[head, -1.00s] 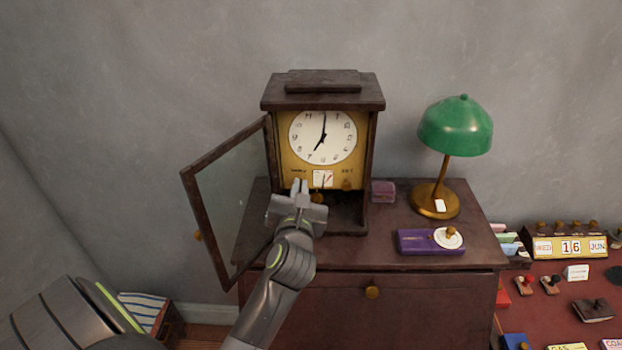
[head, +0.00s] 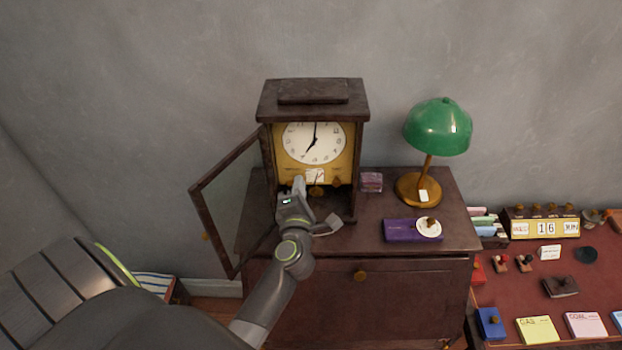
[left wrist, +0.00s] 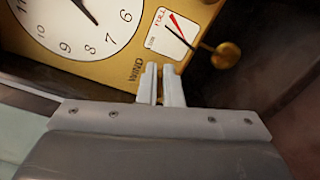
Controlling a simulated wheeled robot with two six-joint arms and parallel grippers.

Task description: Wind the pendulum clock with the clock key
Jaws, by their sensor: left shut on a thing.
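The pendulum clock (head: 313,143) stands on the dark cabinet, its glass door (head: 232,202) swung open to the left. My left gripper (head: 298,183) is at the lower left of its brass front. In the left wrist view my left gripper (left wrist: 161,84) is shut beside the word WIND. The clock key is hidden in its jaws and over the winding hole. A small white gauge (left wrist: 169,34) marked FULL has a red line and a dark needle. A round brass bob (left wrist: 226,55) hangs next to it. My right gripper is out of view.
A green lamp (head: 438,127), a purple box (head: 402,230) with a white disc on top and a small mauve box (head: 371,182) stand on the cabinet (head: 330,262) right of the clock. A red desk (head: 530,281) with cards and stamps is at the right.

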